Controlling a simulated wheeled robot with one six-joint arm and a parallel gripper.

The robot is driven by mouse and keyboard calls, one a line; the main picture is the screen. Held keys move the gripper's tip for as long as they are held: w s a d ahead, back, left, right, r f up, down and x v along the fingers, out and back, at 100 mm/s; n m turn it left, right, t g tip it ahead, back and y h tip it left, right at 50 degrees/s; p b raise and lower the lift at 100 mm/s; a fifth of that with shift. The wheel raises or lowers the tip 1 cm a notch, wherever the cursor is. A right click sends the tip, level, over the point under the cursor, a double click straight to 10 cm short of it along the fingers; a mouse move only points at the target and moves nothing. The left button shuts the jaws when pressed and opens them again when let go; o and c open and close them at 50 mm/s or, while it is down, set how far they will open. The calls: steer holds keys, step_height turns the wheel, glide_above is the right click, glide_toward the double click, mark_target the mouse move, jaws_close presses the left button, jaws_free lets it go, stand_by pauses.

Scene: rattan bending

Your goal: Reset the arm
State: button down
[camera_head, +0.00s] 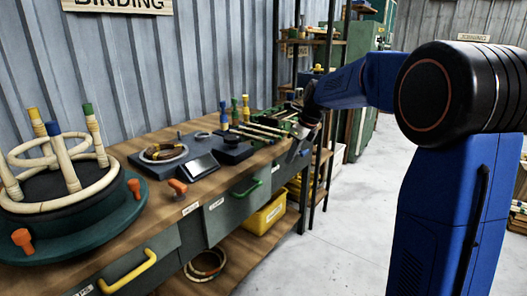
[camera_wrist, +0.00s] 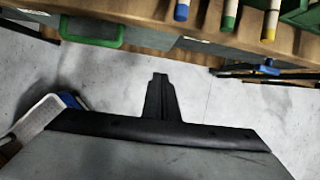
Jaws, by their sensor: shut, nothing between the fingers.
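My arm reaches from the right in the head view, with its blue forearm extended toward the far end of the workbench (camera_head: 180,215). My gripper (camera_head: 303,145) hangs at the bench's front edge there, small and partly hidden by my wrist. In the wrist view, my gripper (camera_wrist: 160,90) shows as two dark fingers pressed together with nothing between them. Grey floor lies behind the fingers, and the bench edge (camera_wrist: 140,30) runs across the top of that view.
A green turntable (camera_head: 75,235) with a rattan frame (camera_head: 65,165) stands at the bench's near left. A dark plate with a ring, a tablet (camera_head: 197,167) and colour-tipped pegs (camera_head: 234,110) stand farther along. A yellow bin (camera_head: 265,215) sits below. The floor (camera_head: 340,235) beside the bench is clear.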

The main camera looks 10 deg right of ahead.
steer(key=s+r+n, duration=0.3)
steer(key=s+n, duration=0.4)
steer(key=s, duration=0.6)
steer(key=s+f+n+h, duration=0.1)
steer(key=s+f+n, duration=0.2)
steer(key=s+n, duration=0.3)
steer(key=s+d+f+n+t+h, duration=0.1)
steer(key=s+f+n, duration=0.2)
steer(key=s+n, duration=0.4)
steer(key=s+f+n, duration=0.3)
steer(key=s+n, duration=0.4)
steer(key=s, duration=1.1)
steer(key=shift+d+t+h, duration=0.3)
steer(key=shift+d+h, duration=0.05)
steer(key=shift+h, duration=0.05)
